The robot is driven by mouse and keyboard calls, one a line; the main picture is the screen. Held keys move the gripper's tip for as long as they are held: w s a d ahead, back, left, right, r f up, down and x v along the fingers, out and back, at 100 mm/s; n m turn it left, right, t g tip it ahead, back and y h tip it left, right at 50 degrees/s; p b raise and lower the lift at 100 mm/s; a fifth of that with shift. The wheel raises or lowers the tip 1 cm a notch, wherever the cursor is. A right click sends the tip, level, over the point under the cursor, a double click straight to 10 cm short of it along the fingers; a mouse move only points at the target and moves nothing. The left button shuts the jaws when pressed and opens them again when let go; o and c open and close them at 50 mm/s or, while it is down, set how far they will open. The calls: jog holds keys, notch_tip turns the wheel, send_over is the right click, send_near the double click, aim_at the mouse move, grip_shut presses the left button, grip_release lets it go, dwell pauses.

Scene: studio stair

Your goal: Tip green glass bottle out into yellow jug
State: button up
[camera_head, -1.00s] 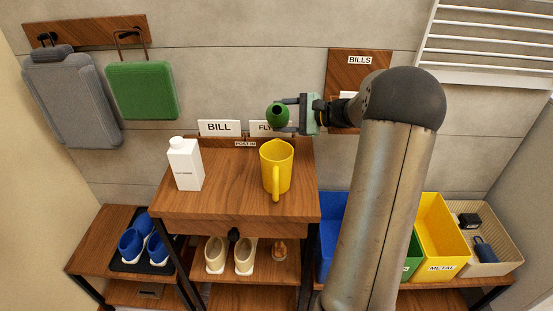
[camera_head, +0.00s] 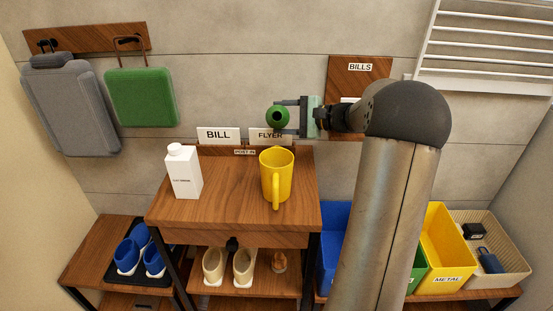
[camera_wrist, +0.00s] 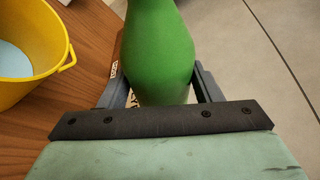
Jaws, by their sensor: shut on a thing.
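The green glass bottle (camera_head: 278,117) is held by my gripper (camera_head: 287,117) above the back of the wooden cabinet top, near the wall. In the wrist view the green bottle (camera_wrist: 160,50) sits between the two dark fingers of my gripper (camera_wrist: 160,90). The yellow jug (camera_head: 277,178) stands upright on the cabinet top, below and in front of the bottle. In the wrist view the yellow jug (camera_wrist: 52,80) is at the left, apart from the bottle, with something pale blue inside.
A white carton (camera_head: 184,172) stands left of the jug on the cabinet top (camera_head: 225,205). BILL (camera_head: 218,135) and FLYER (camera_head: 268,136) cards stand at its back edge. Blue, green and yellow bins (camera_head: 448,245) are lower right. Shoes (camera_head: 228,265) sit on shelves below.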

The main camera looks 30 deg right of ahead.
jog(key=shift+w+r+n+b, duration=0.1)
jog(key=shift+r+n+b, duration=0.2)
jog(key=shift+b, duration=0.1)
jog(key=shift+w+d+f+n+t+b, duration=0.15)
jog(key=shift+n+t+b, duration=0.45)
jog(key=shift+b, duration=1)
jog(key=shift+s+a+f+n+b, duration=0.15)
jog(key=shift+s+f+n+b, duration=0.2)
jog(key=shift+b, duration=1.3)
jog(key=shift+s+a+f+n+b, duration=0.1)
jog(key=shift+f+n+b, duration=0.35)
jog(key=shift+b, duration=1.2)
jog(key=shift+r+t+b, duration=0.2)
jog(key=shift+t+b, duration=0.1)
jog(key=shift+r+n+y+b, duration=0.3)
jog(key=shift+r+n+b, duration=0.4)
jog(key=shift+b, duration=0.65)
jog(key=shift+s+a+f+n+t+b, duration=0.15)
jog(key=shift+n+t+b, duration=0.5)
jog(key=shift+b, duration=1.6)
jog(key=shift+s+r+n+y+b, duration=0.15)
jog(key=shift+r+n+y+b, duration=0.35)
jog(key=shift+n+b, duration=0.8)
